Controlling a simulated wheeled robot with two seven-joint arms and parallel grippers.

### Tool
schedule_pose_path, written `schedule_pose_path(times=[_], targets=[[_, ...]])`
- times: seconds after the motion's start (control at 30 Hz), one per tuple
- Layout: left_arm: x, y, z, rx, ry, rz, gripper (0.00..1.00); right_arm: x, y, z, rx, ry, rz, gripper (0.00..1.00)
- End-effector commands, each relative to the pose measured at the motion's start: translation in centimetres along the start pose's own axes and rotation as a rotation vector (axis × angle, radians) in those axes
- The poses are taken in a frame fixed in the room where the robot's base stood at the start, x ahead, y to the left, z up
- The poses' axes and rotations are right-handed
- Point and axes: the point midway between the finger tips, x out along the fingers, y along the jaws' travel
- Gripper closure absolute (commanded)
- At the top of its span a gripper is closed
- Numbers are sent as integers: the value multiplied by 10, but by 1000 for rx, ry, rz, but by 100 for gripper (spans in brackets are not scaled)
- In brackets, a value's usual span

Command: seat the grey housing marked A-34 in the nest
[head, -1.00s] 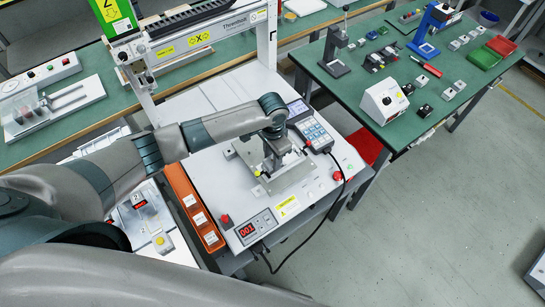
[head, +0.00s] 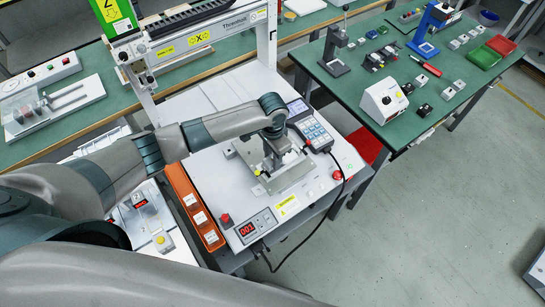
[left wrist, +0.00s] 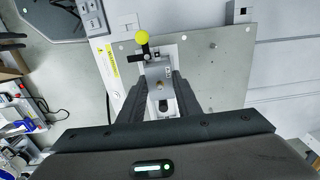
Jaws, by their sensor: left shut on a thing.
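My left gripper (head: 275,163) points down over the metal fixture plate (head: 290,190) on the white screwdriver machine. In the left wrist view its two dark fingers (left wrist: 163,103) are shut on the sides of a grey housing (left wrist: 160,74). The housing lies at the nest, beside a lever with a yellow ball knob (left wrist: 142,37). The knob also shows in the head view (head: 257,173). The fingers hide much of the housing and nest, so I cannot tell if it sits fully down. The A-34 marking is not readable. My right gripper is out of view.
A keypad unit (head: 315,131) stands close behind and right of the gripper. An orange strip (head: 193,205) lies along the machine's left side. The white gantry (head: 205,38) rises behind. A green table (head: 440,85) with bins and small parts stands at right.

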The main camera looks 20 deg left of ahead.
Motion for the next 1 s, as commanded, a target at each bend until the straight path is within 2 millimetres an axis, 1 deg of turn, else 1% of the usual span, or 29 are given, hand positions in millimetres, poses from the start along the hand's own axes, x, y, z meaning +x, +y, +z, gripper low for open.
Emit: schedule_pose_path(times=[1.0], targets=[[13, 0, 0, 0, 0, 0, 96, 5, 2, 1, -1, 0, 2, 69]])
